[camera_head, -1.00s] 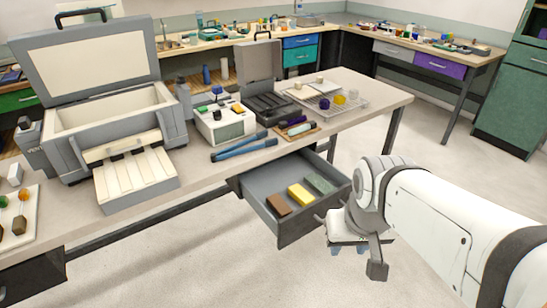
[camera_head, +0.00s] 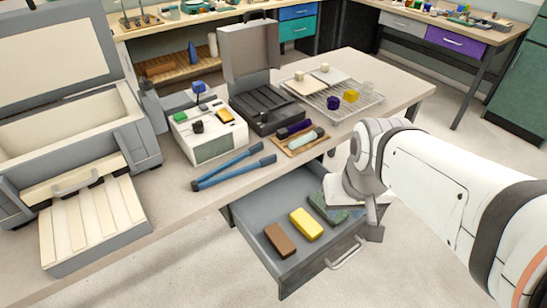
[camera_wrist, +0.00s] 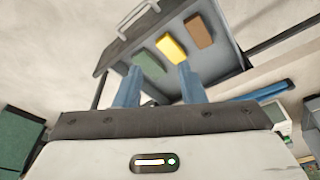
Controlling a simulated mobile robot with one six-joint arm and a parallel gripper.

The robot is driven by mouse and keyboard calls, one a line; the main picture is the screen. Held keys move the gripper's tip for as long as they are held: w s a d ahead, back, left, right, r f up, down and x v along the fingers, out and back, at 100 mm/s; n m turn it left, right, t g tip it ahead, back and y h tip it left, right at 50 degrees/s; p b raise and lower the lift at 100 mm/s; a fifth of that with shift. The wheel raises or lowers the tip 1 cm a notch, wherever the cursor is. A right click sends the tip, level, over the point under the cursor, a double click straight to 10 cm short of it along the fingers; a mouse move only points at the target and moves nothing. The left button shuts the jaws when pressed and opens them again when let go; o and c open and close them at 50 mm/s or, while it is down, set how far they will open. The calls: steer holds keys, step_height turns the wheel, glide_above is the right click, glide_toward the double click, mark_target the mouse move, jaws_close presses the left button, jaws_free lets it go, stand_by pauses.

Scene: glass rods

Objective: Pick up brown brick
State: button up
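The brown brick (camera_head: 280,240) lies in the open grey drawer (camera_head: 250,213), at the left end of a row with a yellow brick (camera_head: 306,224) and a green brick (camera_head: 328,207). In the wrist view the brown brick (camera_wrist: 198,30) is at the upper right, beyond the fingertips. My gripper (camera_wrist: 157,72) has two blue fingers spread apart with nothing between them. In the head view my wrist is at the drawer's right side, partly covering the green brick, and the fingers are hidden or hard to make out.
The drawer's walls and front handle (camera_head: 346,253) stand around the bricks. On the table above are blue tongs (camera_head: 232,167), a white device (camera_head: 208,132), a dark open case (camera_head: 268,110) and a wire rack (camera_head: 340,95). The floor in front is clear.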

mark_target(280, 238)
steer(key=shift+o, duration=0.5)
steer(key=shift+s, duration=0.1)
